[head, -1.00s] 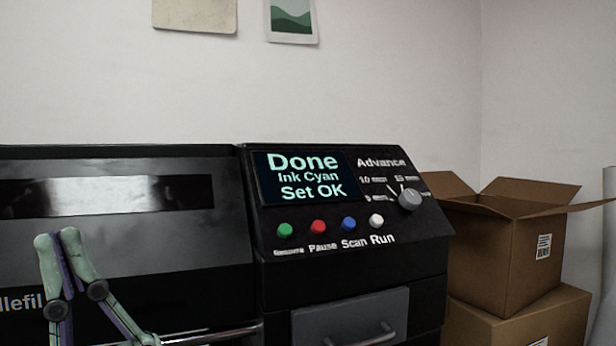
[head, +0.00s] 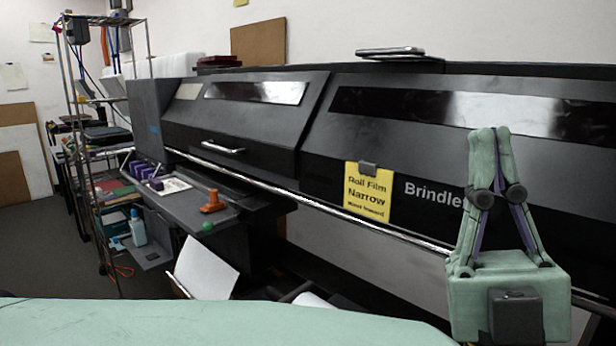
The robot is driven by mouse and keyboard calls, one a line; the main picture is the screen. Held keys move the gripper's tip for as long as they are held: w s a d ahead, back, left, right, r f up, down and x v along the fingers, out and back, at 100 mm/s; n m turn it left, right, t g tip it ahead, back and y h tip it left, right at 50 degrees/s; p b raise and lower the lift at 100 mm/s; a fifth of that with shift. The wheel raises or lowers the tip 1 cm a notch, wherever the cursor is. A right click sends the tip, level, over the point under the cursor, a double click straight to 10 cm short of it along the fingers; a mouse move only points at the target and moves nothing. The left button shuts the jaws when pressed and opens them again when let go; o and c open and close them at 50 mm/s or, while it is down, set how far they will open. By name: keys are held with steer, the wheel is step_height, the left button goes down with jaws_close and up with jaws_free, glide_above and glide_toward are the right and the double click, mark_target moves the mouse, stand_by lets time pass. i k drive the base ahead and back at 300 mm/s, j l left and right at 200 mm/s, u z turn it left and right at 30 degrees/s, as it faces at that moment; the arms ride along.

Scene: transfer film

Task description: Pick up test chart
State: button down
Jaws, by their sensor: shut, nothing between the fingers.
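My gripper (head: 488,135) stands upright at the right, in front of the printer, with its pale green fingertips together and nothing between them. I cannot identify the test chart for sure. A small light printed sheet (head: 174,186) lies on the printer's left-hand tray, beside several purple blocks, far left of my gripper. It is too small to read. A blank-looking white sheet (head: 206,268) hangs tilted below the tray.
The long black printer (head: 350,170) fills the middle, with a yellow sign (head: 367,192) and a front rail. An orange tool (head: 212,201) and a green ball (head: 208,227) are on the tray (head: 190,211). A wire rack (head: 85,170) stands left. Floor (head: 40,240) shows at far left.

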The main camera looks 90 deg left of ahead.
mark_target(163, 189)
steer(key=u, duration=3.5)
steer(key=i+j+u, duration=0.15)
steer(key=i+j, duration=1.6)
steer(key=i, duration=0.15)
